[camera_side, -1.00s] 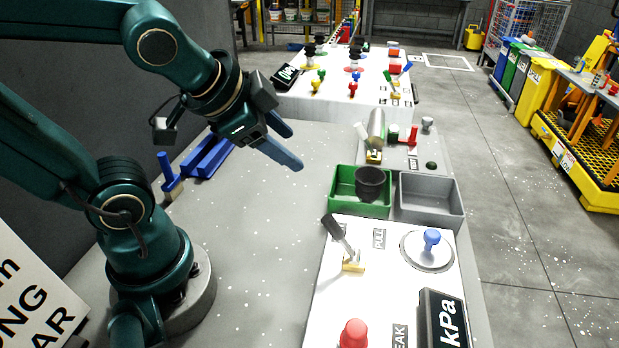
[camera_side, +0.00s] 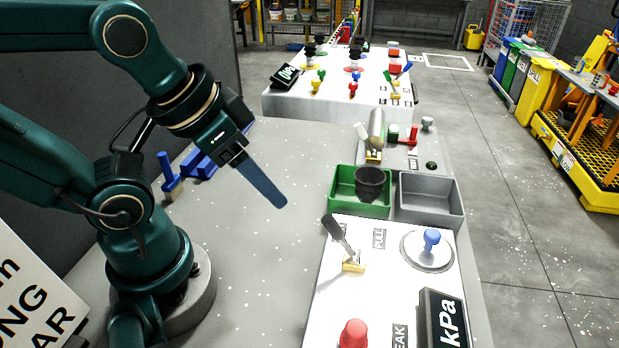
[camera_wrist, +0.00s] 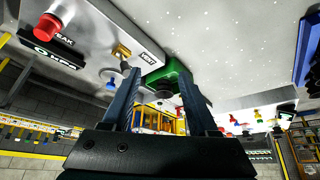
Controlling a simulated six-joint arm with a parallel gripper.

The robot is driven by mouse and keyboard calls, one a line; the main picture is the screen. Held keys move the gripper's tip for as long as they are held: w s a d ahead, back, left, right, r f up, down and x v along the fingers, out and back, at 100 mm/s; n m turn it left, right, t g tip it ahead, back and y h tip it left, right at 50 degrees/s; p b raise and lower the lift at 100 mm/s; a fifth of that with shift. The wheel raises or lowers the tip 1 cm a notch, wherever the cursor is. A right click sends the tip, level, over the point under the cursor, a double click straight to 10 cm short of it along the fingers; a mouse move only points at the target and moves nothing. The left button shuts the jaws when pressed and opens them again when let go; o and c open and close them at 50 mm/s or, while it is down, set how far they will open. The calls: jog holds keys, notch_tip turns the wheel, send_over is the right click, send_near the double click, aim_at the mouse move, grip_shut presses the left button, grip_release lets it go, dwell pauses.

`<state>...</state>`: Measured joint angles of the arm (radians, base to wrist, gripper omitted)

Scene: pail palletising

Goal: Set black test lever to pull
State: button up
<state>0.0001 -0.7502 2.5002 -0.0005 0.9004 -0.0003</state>
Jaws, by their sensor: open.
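The black test lever (camera_side: 338,236) stands on a yellow base (camera_side: 353,264) on the white panel (camera_side: 330,290). Its handle tilts to the upper left in the side view. A PULL label (camera_side: 379,239) lies on the panel to the right of the handle. My gripper (camera_side: 280,203) is open and empty, above the grey table, left of the lever and apart from it. In the side view its fingers overlap. In the wrist view both fingers (camera_wrist: 159,72) are spread, and the yellow base (camera_wrist: 121,50) shows beyond the left one; the handle is hard to make out there.
A green bin (camera_side: 338,203) holding a dark cup (camera_side: 371,184) and a grey bin (camera_side: 430,213) stand behind the panel. The panel also carries a blue knob (camera_side: 431,238), a red button (camera_side: 353,334) and a kPa display (camera_side: 443,318).

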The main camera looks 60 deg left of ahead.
grip_shut()
jog(key=r+n+g, duration=0.1)
jog(key=n, duration=0.7)
jog(key=w+r+n+g, duration=0.1)
jog(key=r+n+g, duration=0.1)
jog(key=n, duration=0.6)
jog(key=w+r+n+g, duration=0.1)
jog(key=n, duration=0.8)
jog(key=shift+w+d+r+g, duration=0.15)
jog(key=shift+d+r+g, duration=0.1)
jog(key=shift+d+g, duration=0.15)
